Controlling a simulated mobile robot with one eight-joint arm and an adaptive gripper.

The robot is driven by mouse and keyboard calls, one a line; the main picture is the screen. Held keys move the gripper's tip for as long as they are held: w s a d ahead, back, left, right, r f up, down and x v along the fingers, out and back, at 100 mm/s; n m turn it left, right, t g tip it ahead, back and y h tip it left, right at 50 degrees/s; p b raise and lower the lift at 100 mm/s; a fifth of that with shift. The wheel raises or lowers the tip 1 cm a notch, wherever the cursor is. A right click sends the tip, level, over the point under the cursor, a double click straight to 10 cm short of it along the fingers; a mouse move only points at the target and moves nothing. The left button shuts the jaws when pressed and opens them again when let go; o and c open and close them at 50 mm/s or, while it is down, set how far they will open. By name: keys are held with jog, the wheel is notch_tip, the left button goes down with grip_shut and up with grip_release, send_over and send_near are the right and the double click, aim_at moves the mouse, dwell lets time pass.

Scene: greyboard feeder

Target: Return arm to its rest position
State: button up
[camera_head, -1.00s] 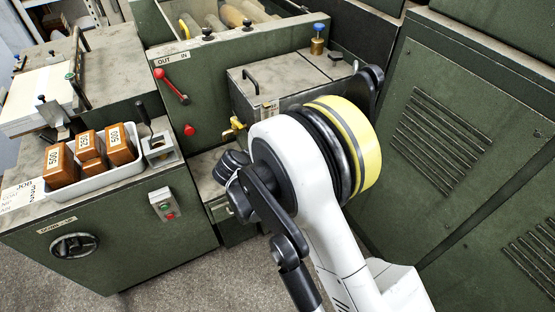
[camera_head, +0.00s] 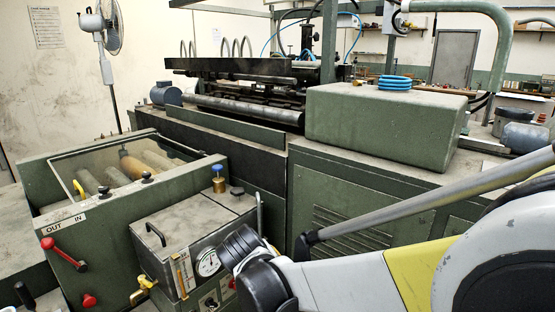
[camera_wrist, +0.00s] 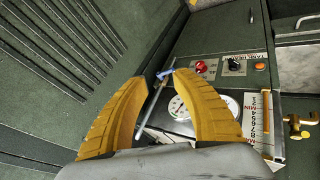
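My gripper (camera_wrist: 160,77) shows in the wrist view with two yellow, ribbed fingers. The fingers stand apart with nothing held between them. In the head view, my white and yellow arm fills the lower right, in front of the green machine. I cannot make out the fingers there.
A grey-topped box (camera_head: 185,225) with a gauge and a brass valve (camera_head: 143,290) is close to my arm at left. A red lever (camera_head: 64,256) marks the roller trough's front. A green cover (camera_head: 385,122) with a blue coil (camera_head: 394,82) and slatted green cabinets stand behind.

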jog(key=s+d+r+m, duration=0.25)
jog(key=s+d, duration=0.25)
jog(key=d, duration=0.3)
jog(key=s+d+r+m, duration=0.2)
jog(key=s+d+r, duration=0.25)
jog(key=d, duration=0.25)
jog(key=s+d+m+y, duration=0.1)
jog(key=s+d+m, duration=0.2)
jog(key=s+d, duration=0.4)
jog(key=s, duration=0.5)
jog(key=shift+s+f+y, duration=0.2)
jog(key=shift+f+y, duration=0.1)
jog(key=shift+f, duration=0.1)
